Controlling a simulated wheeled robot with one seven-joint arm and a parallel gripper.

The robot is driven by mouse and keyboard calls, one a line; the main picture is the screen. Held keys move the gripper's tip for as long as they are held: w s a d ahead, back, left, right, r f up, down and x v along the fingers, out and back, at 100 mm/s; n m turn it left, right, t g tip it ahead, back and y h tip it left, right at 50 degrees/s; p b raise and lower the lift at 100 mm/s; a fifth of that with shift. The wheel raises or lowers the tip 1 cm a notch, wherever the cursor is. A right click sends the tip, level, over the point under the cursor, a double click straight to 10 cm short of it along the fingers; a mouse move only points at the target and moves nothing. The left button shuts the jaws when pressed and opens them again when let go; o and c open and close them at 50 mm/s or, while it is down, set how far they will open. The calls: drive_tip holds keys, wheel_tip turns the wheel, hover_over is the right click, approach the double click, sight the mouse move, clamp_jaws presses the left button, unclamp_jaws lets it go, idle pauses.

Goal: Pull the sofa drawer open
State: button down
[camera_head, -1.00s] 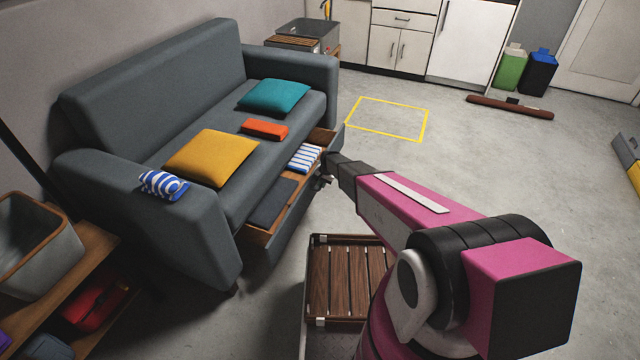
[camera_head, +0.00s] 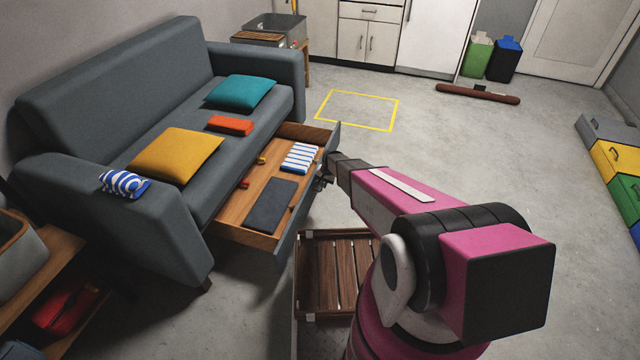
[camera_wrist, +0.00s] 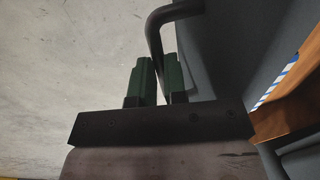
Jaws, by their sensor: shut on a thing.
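The grey sofa (camera_head: 150,95) stands against the wall at the left. Its drawer (camera_head: 236,212) is pulled well out from under the seat, showing a wooden inside. In it lie a dark folded cloth (camera_head: 270,205), a blue-and-white striped cloth (camera_head: 299,158) and small red and yellow things. My gripper (camera_head: 324,178) is at the drawer's front panel, its fingers small and partly hidden in the head view. In the wrist view my gripper (camera_wrist: 158,80) has its green fingers around the dark bar handle (camera_wrist: 170,14) on the grey front panel (camera_wrist: 232,45).
A slatted wooden crate (camera_head: 335,275) stands just in front of the drawer, beside my arm. Cushions lie on the sofa. A shelf (camera_head: 50,270) is at lower left. Open floor (camera_head: 450,150) lies to the right, with a yellow taped square (camera_head: 357,110).

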idle(0.3)
drive_tip(key=c, duration=1.2)
unclamp_jaws()
drive_tip(key=shift+o, duration=0.2)
drive_tip(key=shift+r, duration=0.1)
wheel_tip(320, 180, up, 10)
drive_tip(key=d, duration=0.2)
drive_tip(key=shift+s+r, duration=0.25)
drive_tip(key=shift+s, duration=0.1)
drive_tip(key=s+d+r+n, duration=0.1)
drive_tip(key=s+d+r, duration=0.2)
drive_tip(key=s+r, duration=0.5)
drive_tip(key=s+d+r+n+h, duration=0.1)
drive_tip(key=s+d+r, duration=0.3)
drive_tip(key=s+r, duration=0.4)
drive_tip(key=s+d+r+n+h, duration=0.1)
drive_tip(key=s+d+r, duration=0.3)
drive_tip(key=s+r, duration=0.5)
drive_tip(key=s+n, duration=0.1)
drive_tip(key=s, duration=0.2)
drive_tip(key=shift+s+g, duration=0.2)
drive_tip(key=shift+g, duration=0.2)
